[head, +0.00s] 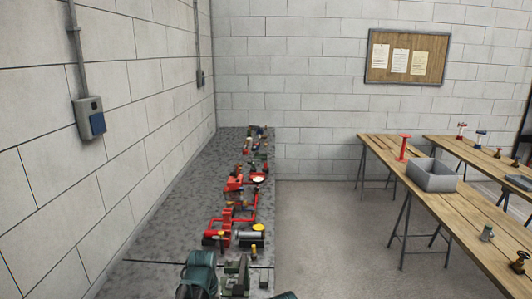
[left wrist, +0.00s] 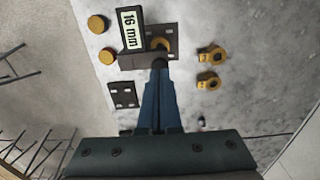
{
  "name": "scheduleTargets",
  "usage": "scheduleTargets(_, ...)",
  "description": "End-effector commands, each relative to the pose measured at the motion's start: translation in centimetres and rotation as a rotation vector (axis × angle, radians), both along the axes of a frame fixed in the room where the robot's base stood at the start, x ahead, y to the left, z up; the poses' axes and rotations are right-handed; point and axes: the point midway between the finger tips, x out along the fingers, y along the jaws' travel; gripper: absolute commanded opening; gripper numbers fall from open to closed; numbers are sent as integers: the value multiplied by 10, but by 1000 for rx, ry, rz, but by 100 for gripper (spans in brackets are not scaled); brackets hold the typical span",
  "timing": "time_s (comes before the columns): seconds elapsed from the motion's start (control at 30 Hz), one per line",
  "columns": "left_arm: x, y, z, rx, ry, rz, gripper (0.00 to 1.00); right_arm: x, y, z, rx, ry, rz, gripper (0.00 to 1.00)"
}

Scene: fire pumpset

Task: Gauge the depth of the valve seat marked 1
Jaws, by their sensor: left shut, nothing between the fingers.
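My left gripper (left wrist: 159,70) shows in the left wrist view. Its blue fingers are shut with nothing between them, and the tips are just below a dark plate (left wrist: 170,32) with a round brass part (left wrist: 160,44) in it. I cannot tell whether the tips touch it. A dark block with a "16 mm" label (left wrist: 130,28) stands beside that plate. Two brass ring-shaped parts (left wrist: 210,53) lie to the right. No mark 1 is legible, so I cannot tell which part is that valve seat. My right gripper is not in view.
Two round brass-topped parts (left wrist: 97,24) and a dark slotted plate (left wrist: 123,95) lie left of the fingers. In the head view, a grey bench (head: 175,215) along the wall carries red pump parts (head: 232,220). Wooden tables (head: 465,225) with a grey bin (head: 432,180) stand right, across open floor.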

Motion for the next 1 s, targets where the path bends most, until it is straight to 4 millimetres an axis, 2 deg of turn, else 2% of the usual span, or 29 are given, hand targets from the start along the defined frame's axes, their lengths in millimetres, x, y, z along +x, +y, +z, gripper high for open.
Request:
scheduleTargets(0.37, 0, 0, -1, 0, 0, 0, 0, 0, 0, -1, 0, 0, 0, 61)
scheduleTargets(1.0, 0, 0, -21, 0, 1, 0, 0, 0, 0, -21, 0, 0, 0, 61)
